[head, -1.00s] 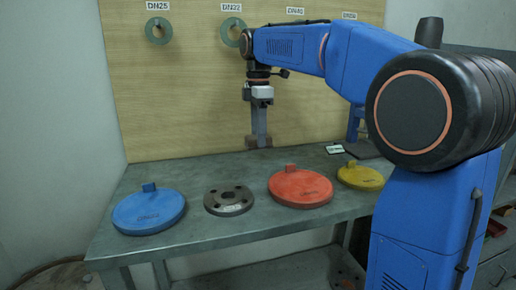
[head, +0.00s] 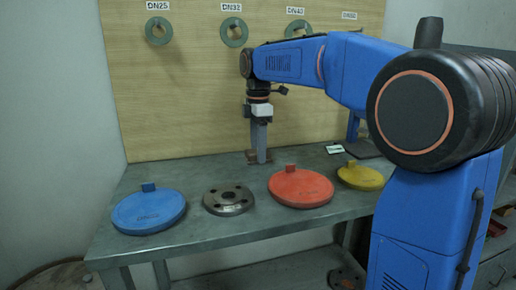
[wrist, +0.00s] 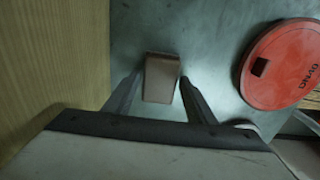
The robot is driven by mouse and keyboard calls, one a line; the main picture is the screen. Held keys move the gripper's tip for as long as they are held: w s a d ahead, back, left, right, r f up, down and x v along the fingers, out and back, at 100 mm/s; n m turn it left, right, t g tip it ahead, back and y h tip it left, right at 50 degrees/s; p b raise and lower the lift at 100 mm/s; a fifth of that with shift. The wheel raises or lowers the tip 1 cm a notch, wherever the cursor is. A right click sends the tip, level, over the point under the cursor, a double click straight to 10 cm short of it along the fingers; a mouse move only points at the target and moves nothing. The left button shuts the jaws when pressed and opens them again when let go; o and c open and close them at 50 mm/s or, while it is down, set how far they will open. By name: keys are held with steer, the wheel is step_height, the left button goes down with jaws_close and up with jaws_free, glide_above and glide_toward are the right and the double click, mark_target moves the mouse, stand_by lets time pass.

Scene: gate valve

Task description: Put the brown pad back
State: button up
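The brown pad (head: 252,157) is a small flat piece at the back of the bench, at the lower end of my gripper (head: 260,153). In the wrist view the pad (wrist: 161,78) is a reddish-brown block between my two fingers (wrist: 161,84).
The grey bench (head: 225,240) carries a blue disc (head: 149,211), a dark bolted flange (head: 228,201), a red disc (head: 300,188) and a yellow disc (head: 360,177). A wooden board (head: 180,110) with hanging green rings stands close behind my gripper.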

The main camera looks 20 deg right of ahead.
steer(key=shift+o, duration=0.3)
step_height(320, 180, up, 12)
steer(key=shift+r, duration=0.15)
stand_by(0.4)
